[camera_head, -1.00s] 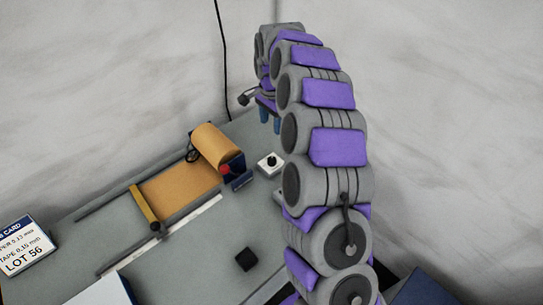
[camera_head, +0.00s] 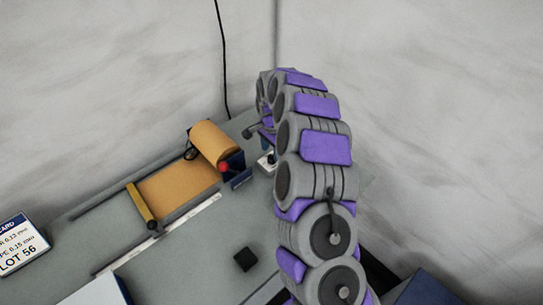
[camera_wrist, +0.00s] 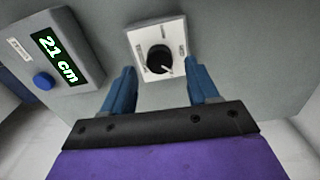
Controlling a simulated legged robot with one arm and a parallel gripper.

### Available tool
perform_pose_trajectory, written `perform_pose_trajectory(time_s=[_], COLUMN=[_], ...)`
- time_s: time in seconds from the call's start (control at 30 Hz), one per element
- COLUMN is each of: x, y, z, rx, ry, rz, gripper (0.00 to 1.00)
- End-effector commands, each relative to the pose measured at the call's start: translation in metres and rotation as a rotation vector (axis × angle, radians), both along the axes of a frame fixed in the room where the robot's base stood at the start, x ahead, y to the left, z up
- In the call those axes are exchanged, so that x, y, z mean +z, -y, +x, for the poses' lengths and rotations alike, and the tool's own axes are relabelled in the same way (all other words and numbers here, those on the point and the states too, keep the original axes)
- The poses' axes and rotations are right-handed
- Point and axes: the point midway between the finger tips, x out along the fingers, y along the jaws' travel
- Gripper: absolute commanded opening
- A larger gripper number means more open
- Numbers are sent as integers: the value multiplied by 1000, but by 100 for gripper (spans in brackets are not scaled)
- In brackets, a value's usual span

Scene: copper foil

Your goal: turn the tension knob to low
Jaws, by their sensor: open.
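The tension knob (camera_wrist: 159,59) is a round black dial with a pale pointer line, set on a square white plate (camera_wrist: 141,36) in the wrist view. Its pointer aims toward the lower right in that view; the plate's small lettering is too blurred to read. My gripper (camera_wrist: 164,80) is open, its two blue fingers apart, one toward each side of the knob and short of it in the picture. Nothing is between the fingertips but the plate and knob. In the head view, the white plate (camera_head: 266,163) is partly hidden by my arm.
A display box (camera_wrist: 58,50) reading 21 cm, with a blue button (camera_wrist: 43,81), stands left of the knob. In the head view, the copper foil roll (camera_head: 213,142) and a red button (camera_head: 224,167) are left of it. A black block (camera_head: 245,259) lies nearer.

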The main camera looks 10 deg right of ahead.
Motion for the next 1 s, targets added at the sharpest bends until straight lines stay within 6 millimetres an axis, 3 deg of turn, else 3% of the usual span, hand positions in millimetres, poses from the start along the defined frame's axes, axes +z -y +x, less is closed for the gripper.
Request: perform_pose_trajectory(time_s=[0.2, 0.57, 1.0], x=[-24, -28, -27], y=[0, 0, 0], z=[0, 0, 0], rx=[1, 1, 1], ry=[0, 0, 0], rz=[-1, -1, -1], gripper=[60, 60, 18])
